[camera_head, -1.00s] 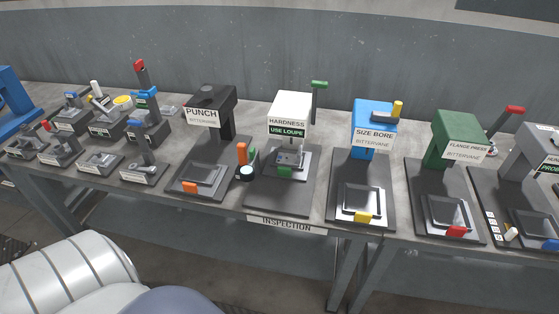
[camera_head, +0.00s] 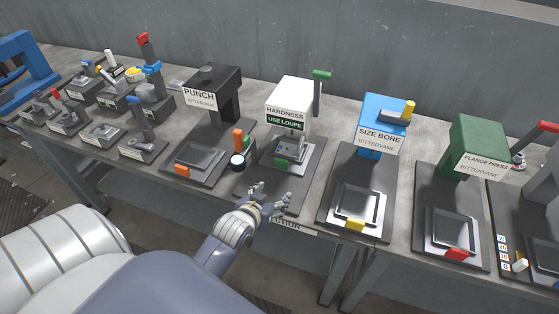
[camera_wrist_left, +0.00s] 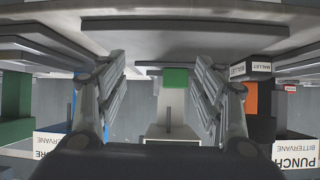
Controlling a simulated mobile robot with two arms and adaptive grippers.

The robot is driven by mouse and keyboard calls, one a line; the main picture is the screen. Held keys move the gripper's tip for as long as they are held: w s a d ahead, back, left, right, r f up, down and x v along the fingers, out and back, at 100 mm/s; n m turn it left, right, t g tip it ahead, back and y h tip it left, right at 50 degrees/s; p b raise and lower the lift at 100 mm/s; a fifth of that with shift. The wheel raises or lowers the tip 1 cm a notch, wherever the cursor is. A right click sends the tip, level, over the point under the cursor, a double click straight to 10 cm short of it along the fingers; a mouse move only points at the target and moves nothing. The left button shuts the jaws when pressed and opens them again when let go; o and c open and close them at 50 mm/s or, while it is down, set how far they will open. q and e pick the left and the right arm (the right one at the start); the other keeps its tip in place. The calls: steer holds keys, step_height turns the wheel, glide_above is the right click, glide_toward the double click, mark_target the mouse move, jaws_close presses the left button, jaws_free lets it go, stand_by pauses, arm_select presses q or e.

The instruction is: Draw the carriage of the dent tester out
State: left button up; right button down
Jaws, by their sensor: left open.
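The dent tester (camera_head: 293,95) looks to be the white-headed machine labelled HARDNESS, USE LOUPE, with a green-topped lever (camera_head: 319,92). Its carriage (camera_head: 300,160) lies low on the dark base under the head, with a green front handle (camera_head: 281,162). A small grey part sits on the carriage. My left gripper (camera_head: 273,194) is open and empty, in front of the handle near the bench's front edge. In the left wrist view, which looks upside down, the green handle (camera_wrist_left: 175,78) shows between the spread fingers, apart from them. My right gripper is not in view.
The blue SIZE BORE machine (camera_head: 378,122) and green FLANGE PRESS (camera_head: 474,145) stand on the right. Several small fixtures fill the bench's far left.

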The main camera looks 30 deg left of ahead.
mark_target(280, 161)
arm_select(q)
steer(key=shift+n+t+y, duration=0.4)
steer(key=shift+t, duration=0.5)
steer(key=w+a+r, duration=0.1)
steer(key=a+r, duration=0.1)
steer(key=w+a+r, duration=0.1)
steer(key=r, duration=0.1)
steer(key=shift+w+a, duration=0.1)
steer(key=shift+w, duration=0.5)
steer(key=p+x, duration=0.1)
steer(key=x, duration=0.9)
steer(key=shift+w+a, duration=0.15)
steer(key=shift+w, duration=0.05)
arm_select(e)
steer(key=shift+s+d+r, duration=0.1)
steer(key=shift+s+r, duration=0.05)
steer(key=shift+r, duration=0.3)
